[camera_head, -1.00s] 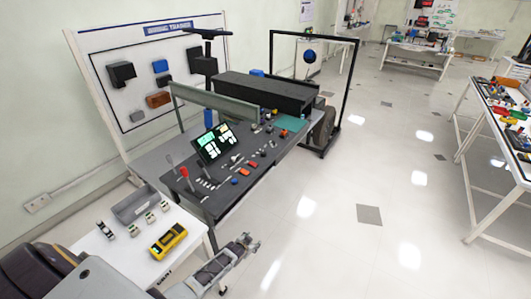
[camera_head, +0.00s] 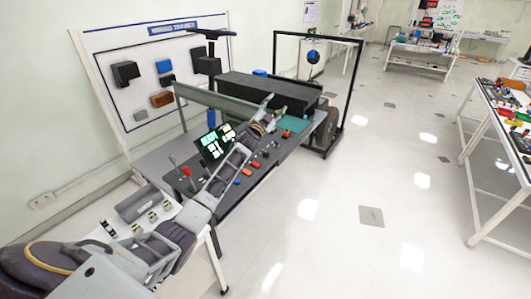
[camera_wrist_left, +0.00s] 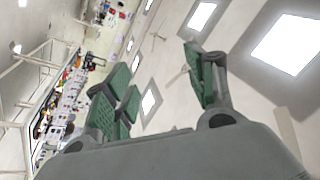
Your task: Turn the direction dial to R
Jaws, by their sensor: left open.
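The dark control panel (camera_head: 232,196) stands in the middle of the head view, with levers, buttons and a lit screen (camera_head: 214,142). I cannot tell which small control is the direction dial; my left arm covers part of the panel. My left gripper (camera_head: 272,107) is over the panel's far part, in front of the long black box. In the left wrist view its green-padded fingers (camera_wrist_left: 163,88) are spread apart with nothing between them. My right gripper is not in view.
A red-topped lever (camera_head: 186,171) rises at the panel's near left. Red and orange buttons (camera_head: 247,172) line its right side. A long black box (camera_head: 300,95) and a black frame (camera_head: 359,70) stand behind. A grey tray (camera_head: 138,202) lies on the white table.

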